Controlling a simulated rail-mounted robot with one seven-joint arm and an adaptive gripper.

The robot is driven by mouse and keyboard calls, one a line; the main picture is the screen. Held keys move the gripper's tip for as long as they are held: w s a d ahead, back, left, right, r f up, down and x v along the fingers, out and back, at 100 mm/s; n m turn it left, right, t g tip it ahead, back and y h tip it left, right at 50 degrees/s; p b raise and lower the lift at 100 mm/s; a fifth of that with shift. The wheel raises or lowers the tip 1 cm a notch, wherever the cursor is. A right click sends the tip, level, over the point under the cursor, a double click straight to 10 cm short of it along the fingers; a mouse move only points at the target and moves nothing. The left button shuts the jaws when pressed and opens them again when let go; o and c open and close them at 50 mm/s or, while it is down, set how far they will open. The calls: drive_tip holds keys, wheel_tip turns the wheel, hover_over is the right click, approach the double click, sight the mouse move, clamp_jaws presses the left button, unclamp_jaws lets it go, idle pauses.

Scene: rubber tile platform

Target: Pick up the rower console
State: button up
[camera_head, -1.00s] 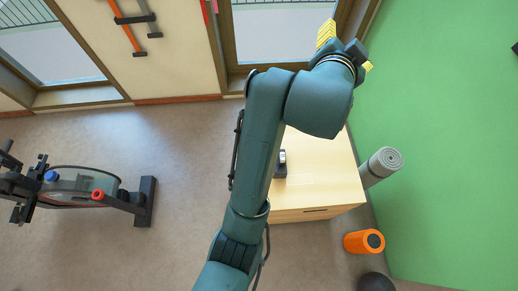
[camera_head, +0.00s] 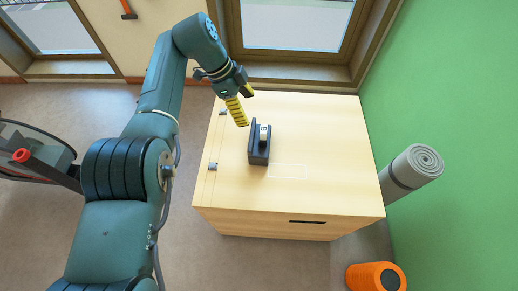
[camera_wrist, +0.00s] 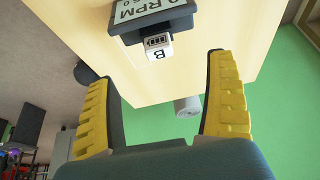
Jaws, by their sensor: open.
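The rower console (camera_head: 257,155) is a small dark unit on top of the pale wooden cabinet (camera_head: 320,130), left of its middle. In the wrist view its dark-framed display (camera_wrist: 152,10) reads RPM and is partly cut off by the top edge. A small white block (camera_head: 264,133) marked B sits against the console; it also shows in the wrist view (camera_wrist: 157,47). My gripper (camera_head: 248,108) is open and empty, just behind the console and apart from it. In the wrist view its yellow-padded fingers (camera_wrist: 158,75) stand wide apart, with the white block beyond them.
A pale outlined rectangle (camera_head: 288,171) marks the cabinet top right of the console. Two small metal hinges lie along the left edge. An exercise machine (camera_head: 35,155) is at left.

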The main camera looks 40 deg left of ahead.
sight(265, 137)
drive_tip(key=b+x, duration=0.3)
drive_tip(key=x, duration=0.6)
drive_tip(key=shift+w+f+b, duration=0.1)
drive_tip(key=shift+b, duration=0.3)
drive_tip(key=b+x, duration=0.1)
drive_tip(key=x, duration=0.1)
drive_tip(key=b+x, duration=0.1)
drive_tip(key=x, duration=0.2)
drive_tip(key=shift+d+f, duration=0.2)
drive_tip(key=shift+f, duration=0.05)
drive_tip(key=shift+r, duration=0.15)
drive_tip(key=c, duration=1.3)
